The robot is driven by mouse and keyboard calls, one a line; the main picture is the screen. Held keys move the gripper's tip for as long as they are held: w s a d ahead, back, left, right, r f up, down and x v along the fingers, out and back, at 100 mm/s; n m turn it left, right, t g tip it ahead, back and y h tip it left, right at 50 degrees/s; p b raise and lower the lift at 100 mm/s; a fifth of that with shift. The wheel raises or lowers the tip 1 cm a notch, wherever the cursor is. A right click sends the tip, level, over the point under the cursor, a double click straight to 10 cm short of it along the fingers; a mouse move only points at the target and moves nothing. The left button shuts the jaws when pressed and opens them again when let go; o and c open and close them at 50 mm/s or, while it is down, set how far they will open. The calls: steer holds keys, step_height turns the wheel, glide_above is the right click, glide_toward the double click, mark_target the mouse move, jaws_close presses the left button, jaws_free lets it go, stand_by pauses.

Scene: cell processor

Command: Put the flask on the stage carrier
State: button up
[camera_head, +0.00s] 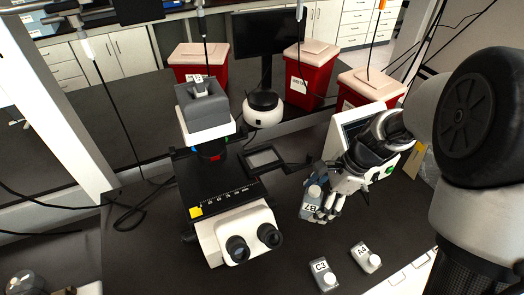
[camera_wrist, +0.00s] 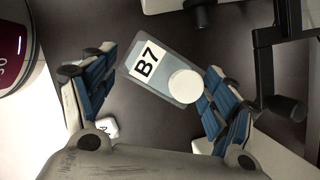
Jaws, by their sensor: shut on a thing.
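My gripper (camera_head: 322,200) is shut on a flat grey flask labelled B7 (camera_head: 311,208) with a white cap. It holds the flask above the dark bench, right of the microscope (camera_head: 237,230). In the wrist view the flask (camera_wrist: 150,70) lies slanted between the two blue-padded fingers (camera_wrist: 160,90), its cap near the right finger. A rectangular frame with a pale centre (camera_head: 264,159), likely the stage carrier, sits at the right side of the microscope's black stage (camera_head: 215,182). I see nothing on it.
Flasks C3 (camera_head: 324,274) and A4 (camera_head: 366,257) rest on the bench in front. A white device with a screen (camera_head: 347,130) stands behind my gripper. Red bins (camera_head: 310,78) and a round white device (camera_head: 263,112) are further back. Cables hang around.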

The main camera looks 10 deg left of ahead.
steer(key=r+m+t, duration=0.1)
steer(key=m, duration=0.1)
steer(key=a+r+m+p, duration=0.1)
steer(key=r+m, duration=0.1)
steer(key=r+m+t+p, duration=0.1)
steer(key=m, duration=0.1)
steer(key=shift+s+a+r+m+t, duration=0.1)
steer(key=shift+a+r+m+t, duration=0.15)
steer(key=shift+a+m+t, duration=0.05)
steer(key=shift+a+r+m+t+h+p, duration=0.1)
steer(key=shift+r+m+t+h+p, duration=0.35)
steer(key=shift+m, duration=0.75)
steer(key=shift+a+r, duration=0.1)
steer(key=shift+a, duration=0.1)
glide_toward(259, 158)
steer(key=f, duration=0.2)
steer(key=d+f, duration=0.1)
steer(key=shift+s+p, duration=0.3)
steer(key=shift+p, duration=0.1)
steer(key=shift+w+a+r, duration=0.1)
steer(key=shift+w+a, duration=0.25)
steer(key=shift+a, duration=0.2)
steer(key=shift+w+a, duration=0.35)
steer(key=shift+a, duration=0.15)
steer(key=shift+x, duration=0.95)
steer(key=shift+d, duration=0.15)
